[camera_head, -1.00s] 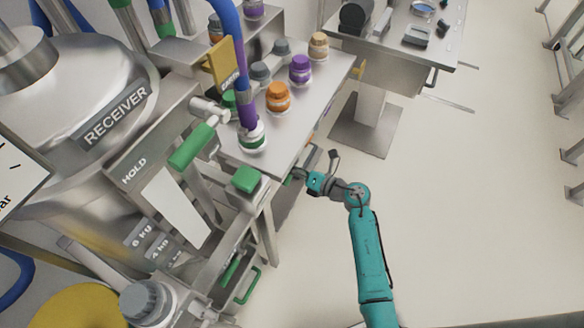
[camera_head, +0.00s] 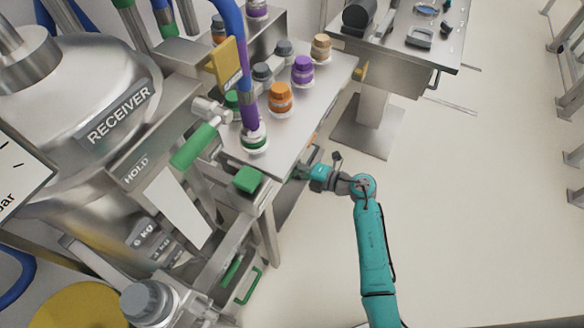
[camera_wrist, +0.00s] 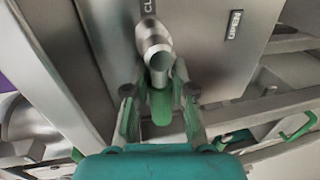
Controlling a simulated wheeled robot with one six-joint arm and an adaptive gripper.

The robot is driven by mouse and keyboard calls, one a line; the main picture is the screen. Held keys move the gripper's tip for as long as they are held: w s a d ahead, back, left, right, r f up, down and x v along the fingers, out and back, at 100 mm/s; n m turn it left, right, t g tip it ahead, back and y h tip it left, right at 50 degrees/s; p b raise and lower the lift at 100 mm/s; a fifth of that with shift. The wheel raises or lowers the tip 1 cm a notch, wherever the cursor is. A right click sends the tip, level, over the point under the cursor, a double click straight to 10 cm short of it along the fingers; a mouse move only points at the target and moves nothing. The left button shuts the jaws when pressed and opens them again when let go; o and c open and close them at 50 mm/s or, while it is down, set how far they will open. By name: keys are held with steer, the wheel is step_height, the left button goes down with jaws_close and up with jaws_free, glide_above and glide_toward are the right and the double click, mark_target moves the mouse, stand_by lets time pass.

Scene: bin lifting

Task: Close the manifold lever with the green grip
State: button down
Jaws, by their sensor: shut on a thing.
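The lever shows in the wrist view as a round metal stem (camera_wrist: 158,58) ending in a green grip (camera_wrist: 161,106). The stem comes out of a grey panel with a partly hidden label beginning "CL". My gripper (camera_wrist: 160,97) has one finger on each side of the green grip and is shut on it. In the head view my gripper (camera_head: 297,172) reaches in beside the bench edge from the right. The held grip cannot be made out clearly there.
A green block (camera_head: 247,180) sits near the bench corner. Several capped jars stand on the bench (camera_head: 318,92).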

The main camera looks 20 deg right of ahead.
stand_by(0.4)
steer(key=c, duration=0.9)
jaws_free()
steer(key=shift+c, duration=0.2)
steer(key=shift+d, duration=0.15)
steer(key=v, duration=1.2)
steer(key=shift+r, duration=0.1)
steer(key=s+a+r+m+t+h, duration=0.1)
steer(key=s+a+r+m+t, duration=0.35)
steer(key=s, duration=0.35)
steer(key=s+a+r+m+t, duration=0.3)
steer(key=s+a+m+t, duration=0.15)
steer(key=s, duration=0.35)
steer(key=s+d+r+m+g+h, duration=0.1)
steer(key=s+m+g+h, duration=0.1)
steer(key=s+m+h, duration=0.3)
steer(key=s+d+r+m+g+h, duration=0.1)
steer(key=s+m+h, duration=0.4)
steer(key=s+m, duration=0.8)
steer(key=s+d+g, duration=0.1)
steer(key=s+g, duration=0.1)
steer(key=s, duration=0.1)
steer(key=shift+s+d, duration=0.25)
steer(key=shift+s, duration=0.1)
